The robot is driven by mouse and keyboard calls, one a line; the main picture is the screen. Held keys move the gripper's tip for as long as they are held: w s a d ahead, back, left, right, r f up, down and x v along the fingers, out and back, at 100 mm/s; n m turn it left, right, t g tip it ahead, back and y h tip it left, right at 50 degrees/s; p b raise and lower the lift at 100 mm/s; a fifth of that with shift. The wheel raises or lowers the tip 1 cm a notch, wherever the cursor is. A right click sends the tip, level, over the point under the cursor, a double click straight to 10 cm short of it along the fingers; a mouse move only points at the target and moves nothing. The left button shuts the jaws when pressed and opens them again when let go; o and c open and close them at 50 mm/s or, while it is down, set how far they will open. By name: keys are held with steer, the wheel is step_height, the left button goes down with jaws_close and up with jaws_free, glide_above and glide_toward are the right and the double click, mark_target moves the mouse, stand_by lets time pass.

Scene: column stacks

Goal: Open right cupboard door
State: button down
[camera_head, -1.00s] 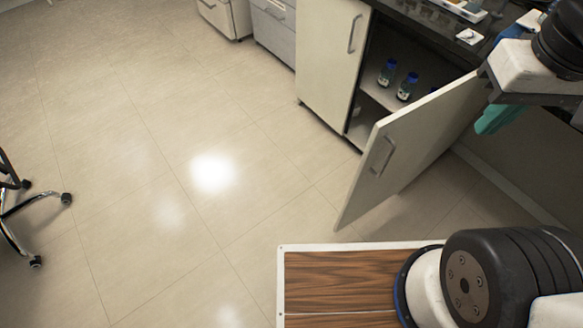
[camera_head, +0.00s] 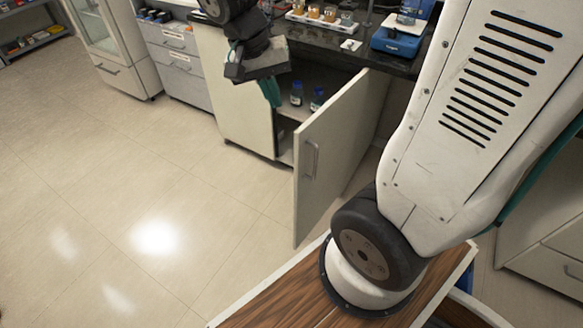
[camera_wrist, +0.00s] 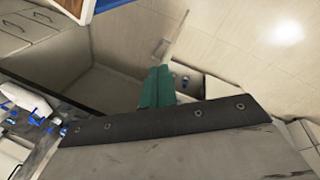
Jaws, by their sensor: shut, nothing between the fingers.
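The right cupboard door (camera_head: 325,150) is pale and stands swung well out from the cupboard. Its metal handle (camera_head: 311,160) is on the face towards my head camera. My gripper (camera_head: 272,94) is in front of the cupboard opening, left of the open door and apart from its handle. Its green fingers are shut with nothing between them; they also show in the wrist view (camera_wrist: 157,88). Blue-capped bottles (camera_head: 297,94) stand inside the cupboard.
The dark worktop (camera_head: 385,60) above carries a rack of jars (camera_head: 322,14) and a blue device (camera_head: 398,38). Grey drawers (camera_head: 178,62) stand to the left. The tiled floor (camera_head: 120,190) in front is clear.

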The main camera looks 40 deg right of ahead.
steer(key=w+d+f+m+g+h, duration=0.15)
steer(key=w+f+m, duration=0.35)
steer(key=f, duration=0.8)
steer(key=w+d+f+m+g+h, duration=0.1)
steer(key=w+d+f+m+h, duration=0.15)
steer(key=w+f, duration=0.75)
steer(key=s+d+f, duration=0.5)
steer(key=s+f, duration=0.5)
steer(key=f, duration=0.1)
steer(key=shift+s+m+y, duration=0.15)
steer(key=shift+m+y, duration=0.25)
steer(key=shift+m, duration=0.05)
steer(key=shift+d, duration=0.1)
